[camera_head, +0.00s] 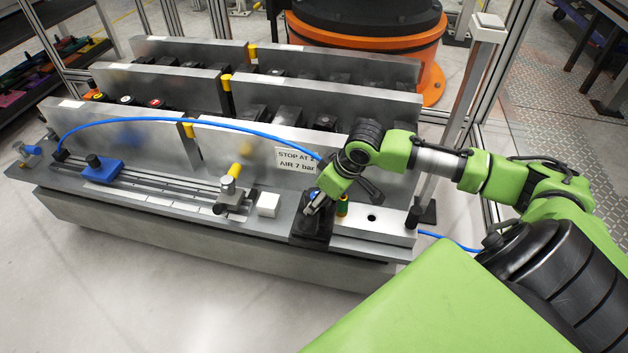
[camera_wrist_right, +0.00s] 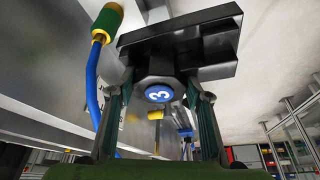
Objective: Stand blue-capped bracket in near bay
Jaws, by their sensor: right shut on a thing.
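The blue-capped bracket is a black part, dark below my gripper in the head view (camera_head: 312,228). In the right wrist view its black body (camera_wrist_right: 180,45) and round blue cap (camera_wrist_right: 159,93) marked 3 show between the fingers. My right gripper (camera_head: 313,203) is shut on it, low over the front ledge. Whether the bracket touches the ledge is unclear. Behind stand metal plates with bays between them. The front right plate (camera_head: 235,148) and middle right plate (camera_head: 320,98) bound a near bay holding black parts (camera_head: 325,122). My left gripper is not in view.
A blue hose (camera_head: 150,119) arches across the front plates. A sign (camera_head: 296,160) hangs on the front right plate. A white cube (camera_head: 268,204), a yellow-topped clamp (camera_head: 232,185) and a blue block (camera_head: 97,168) sit on the ledge. Yellow, white and red-capped parts (camera_head: 126,100) stand in the left bay.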

